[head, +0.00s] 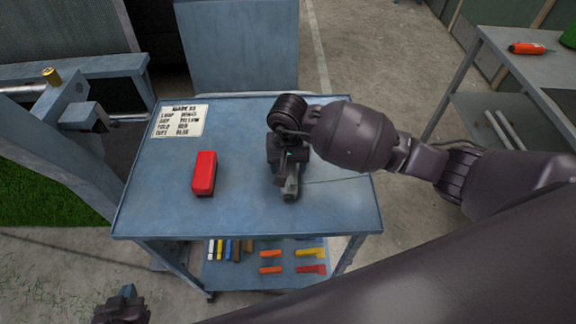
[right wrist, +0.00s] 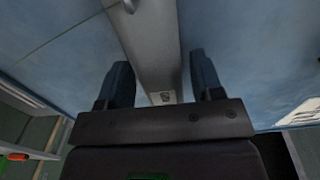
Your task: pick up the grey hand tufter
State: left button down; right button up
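The grey hand tufter (head: 291,191) lies on the blue cart top, right of its middle, mostly hidden in the head view by my right gripper (head: 287,172). In the right wrist view its long grey body (right wrist: 155,45) runs between the two fingers of my right gripper (right wrist: 163,80). A narrow gap shows on each side, so the gripper appears open around it. My left gripper (head: 122,305) is at the bottom left of the head view, away from the cart; its fingers are too unclear to read.
A red block (head: 204,173) lies on the cart top (head: 240,215), left of the tufter. A white printed card (head: 180,121) lies at the back left. Several coloured pieces sit on the lower shelf. A grey bench (head: 500,62) at right carries an orange tool (head: 526,48).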

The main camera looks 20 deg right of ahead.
jog(key=c, duration=0.7)
jog(key=shift+c, duration=1)
jog(key=shift+r, duration=0.15)
